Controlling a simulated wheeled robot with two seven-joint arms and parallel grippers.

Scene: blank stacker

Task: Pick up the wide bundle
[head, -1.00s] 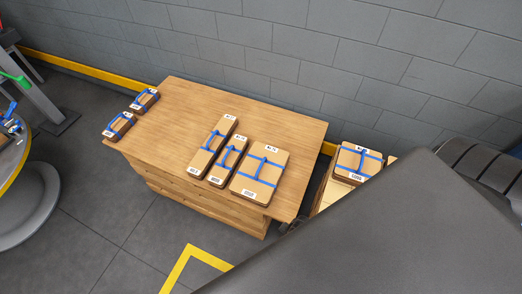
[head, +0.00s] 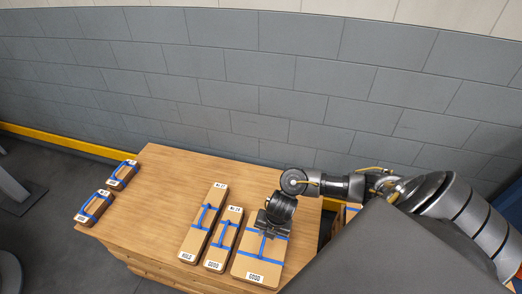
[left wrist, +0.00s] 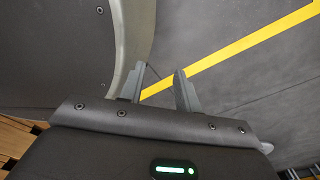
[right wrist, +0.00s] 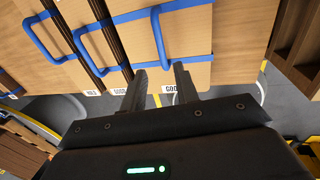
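The wide bundle (head: 258,264) is a broad flat tan stack with blue straps and a blue handle. It lies at the right end of the wooden table's row of three. My right gripper (head: 264,226) hangs over its far part in the head view and hides some of the top. In the right wrist view the wide bundle (right wrist: 190,42) with its upright blue handle lies just beyond my right gripper (right wrist: 162,88), whose fingers are apart and empty. My left gripper (left wrist: 162,88) is open and empty over the floor; the head view does not show it.
The narrow bundle (head: 205,224) and a middle bundle (head: 222,240) lie close to the wide bundle's left. Two small bundles (head: 95,206) (head: 122,174) sit at the table's left edge. The wooden table (head: 160,195) is clear between them. A grey wall (head: 250,80) stands behind.

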